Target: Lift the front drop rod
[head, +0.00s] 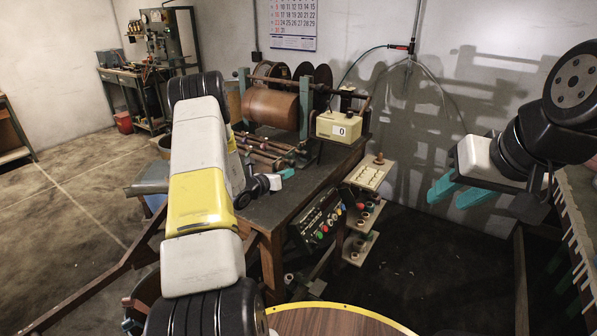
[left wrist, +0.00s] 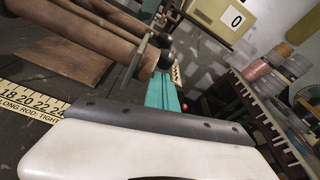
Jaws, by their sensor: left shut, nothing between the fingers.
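Several brown rods (head: 268,150) lie below the large brown drum of the winding machine (head: 270,108); I cannot tell for certain which is the front drop rod. In the left wrist view a thick brown rod (left wrist: 105,35) runs diagonally, with a thin metal bar and a dark round knob (left wrist: 167,59) at its right end. My left gripper (head: 287,173) is shut and empty at the right end of the rods. Its teal fingers (left wrist: 162,88) point toward the knob; contact is unclear. My right gripper (head: 452,192) is open and empty, off to the right, away from the machine.
A cream counter box (head: 338,126) reading 0 stands right of the drum. A button panel (head: 322,217) and small shelves (head: 368,174) are on the bench's right side. A yellow ruler strip (left wrist: 28,101) lies on the bench. A round wooden top (head: 335,322) is in the foreground.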

